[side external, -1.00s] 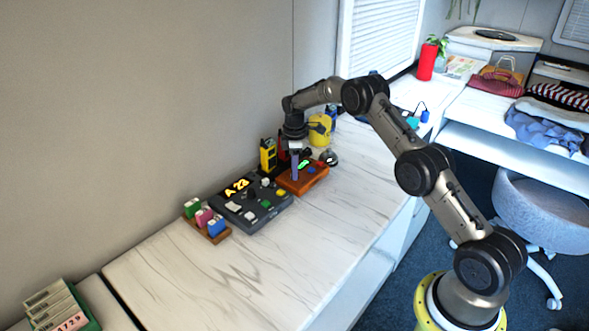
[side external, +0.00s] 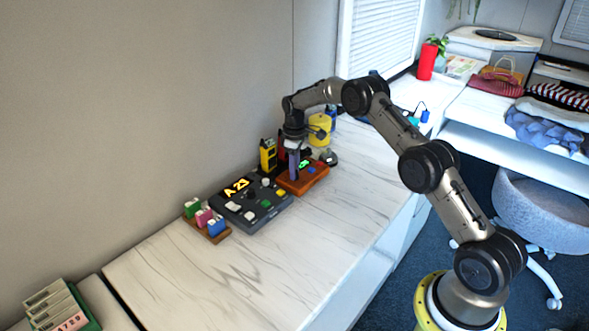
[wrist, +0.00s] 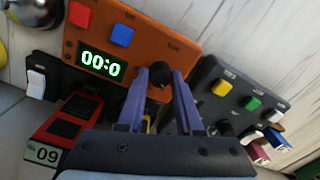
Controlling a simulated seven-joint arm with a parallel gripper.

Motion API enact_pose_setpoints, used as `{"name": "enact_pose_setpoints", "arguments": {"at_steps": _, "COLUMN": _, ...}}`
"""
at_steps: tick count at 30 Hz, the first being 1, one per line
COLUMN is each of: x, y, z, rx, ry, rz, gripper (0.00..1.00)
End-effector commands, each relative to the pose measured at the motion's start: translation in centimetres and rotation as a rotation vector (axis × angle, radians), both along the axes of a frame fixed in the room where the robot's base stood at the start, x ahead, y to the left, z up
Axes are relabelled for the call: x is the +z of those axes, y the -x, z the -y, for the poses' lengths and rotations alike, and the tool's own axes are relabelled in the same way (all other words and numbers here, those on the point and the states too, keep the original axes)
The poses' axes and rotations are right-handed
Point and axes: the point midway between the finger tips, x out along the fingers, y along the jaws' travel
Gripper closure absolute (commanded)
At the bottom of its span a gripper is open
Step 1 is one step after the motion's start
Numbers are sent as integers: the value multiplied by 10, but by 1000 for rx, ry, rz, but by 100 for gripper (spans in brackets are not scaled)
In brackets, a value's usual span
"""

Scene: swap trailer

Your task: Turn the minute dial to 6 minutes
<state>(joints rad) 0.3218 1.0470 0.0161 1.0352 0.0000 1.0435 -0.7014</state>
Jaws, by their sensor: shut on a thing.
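The timer is an orange-brown box (wrist: 180,45) with a green lit display (wrist: 101,64) that shows "00:0" and perhaps a further digit hidden by glare or edge. It also has a red button (wrist: 80,15) and a blue button (wrist: 122,36). The dark minute dial (wrist: 158,78) sits between the fingertips of my gripper (wrist: 160,82) in the wrist view. The gripper's bluish fingers are shut on the dial. In the side external view my gripper (side external: 294,176) points down onto the box (side external: 312,180), and the dial is hidden there.
A dark control panel (side external: 240,218) with "A 23" lit and several coloured buttons stands beside the box. A yellow device (side external: 268,155) and a red "09" device (wrist: 68,125) stand close behind. Colored blocks in a wooden holder (side external: 218,238) are at the left. The front counter is clear.

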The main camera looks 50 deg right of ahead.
Motion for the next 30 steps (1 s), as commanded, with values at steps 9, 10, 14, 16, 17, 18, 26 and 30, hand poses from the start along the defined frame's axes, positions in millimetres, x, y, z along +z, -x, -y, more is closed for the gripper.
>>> {"name": "enact_pose_setpoints", "arguments": {"at_steps": 9, "x": 1, "y": 0, "z": 0, "rx": -301, "ry": 0, "rz": 0, "gripper": 100}}
{"name": "enact_pose_setpoints", "arguments": {"at_steps": 10, "x": 1, "y": 0, "z": 0, "rx": -329, "ry": 0, "rz": 0, "gripper": 100}}
{"name": "enact_pose_setpoints", "arguments": {"at_steps": 14, "x": 1, "y": 0, "z": 0, "rx": -448, "ry": 0, "rz": 0, "gripper": 100}}
{"name": "enact_pose_setpoints", "arguments": {"at_steps": 16, "x": 1, "y": 0, "z": 0, "rx": -507, "ry": 0, "rz": 0, "gripper": 100}}
{"name": "enact_pose_setpoints", "arguments": {"at_steps": 17, "x": 1, "y": 0, "z": 0, "rx": -532, "ry": 0, "rz": 0, "gripper": 100}}
{"name": "enact_pose_setpoints", "arguments": {"at_steps": 18, "x": 1, "y": 0, "z": 0, "rx": -563, "ry": 0, "rz": 1, "gripper": 100}}
{"name": "enact_pose_setpoints", "arguments": {"at_steps": 26, "x": 1, "y": 0, "z": 0, "rx": -722, "ry": 0, "rz": 1, "gripper": 100}}
{"name": "enact_pose_setpoints", "arguments": {"at_steps": 30, "x": 1, "y": 0, "z": 0, "rx": -774, "ry": -1, "rz": 2, "gripper": 100}}
